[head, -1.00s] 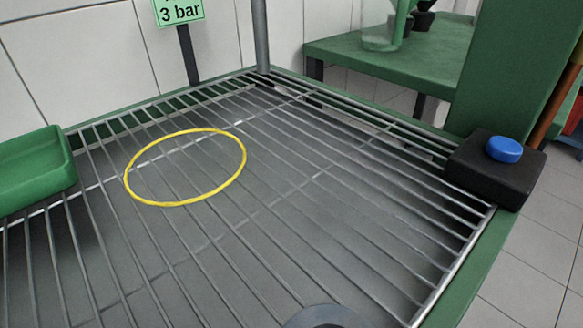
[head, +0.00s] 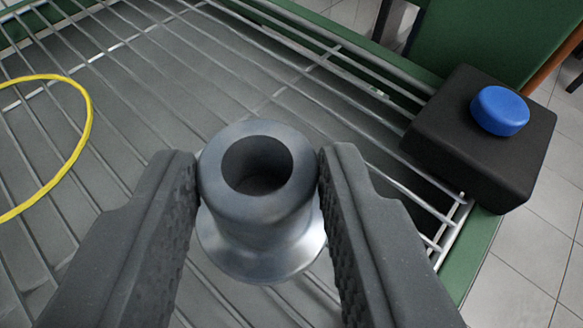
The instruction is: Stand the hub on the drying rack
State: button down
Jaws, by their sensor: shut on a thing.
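The hub (head: 262,225) is a grey metal flanged cylinder with a dark bore, in the middle of the head view. My gripper (head: 260,185) is shut on its upper barrel, one dark ribbed finger on each side. The hub is roughly upright, bore end toward the camera and wider flange below. The drying rack (head: 130,150) is a grid of metal bars over a grey tray and lies beneath the hub. I cannot tell whether the flange touches the bars. A yellow ring (head: 88,115) lies on the rack at the left, partly out of view, and the hub is to its right.
A black box with a blue button (head: 500,110) sits at the rack's right corner, to the right of my gripper. The green rack edge (head: 478,258) runs along the right, with tiled floor beyond. The bars around the hub are clear.

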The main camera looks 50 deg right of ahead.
aim_at(265, 250)
jog(key=shift+f+b, duration=0.65)
jog(key=shift+f, duration=1.1)
jog(key=c, duration=1)
grip_release()
jog(key=shift+s+a+r, duration=0.15)
jog(key=shift+a+r, duration=0.05)
jog(key=p+v, duration=0.2)
jog(key=v, duration=0.8)
jog(key=shift+s+a+r, duration=0.1)
jog(key=shift+s+a, duration=0.05)
jog(key=shift+s, duration=0.05)
jog(key=shift+s+a, duration=0.25)
jog(key=shift+s, duration=0.1)
jog(key=shift+r, duration=0.1)
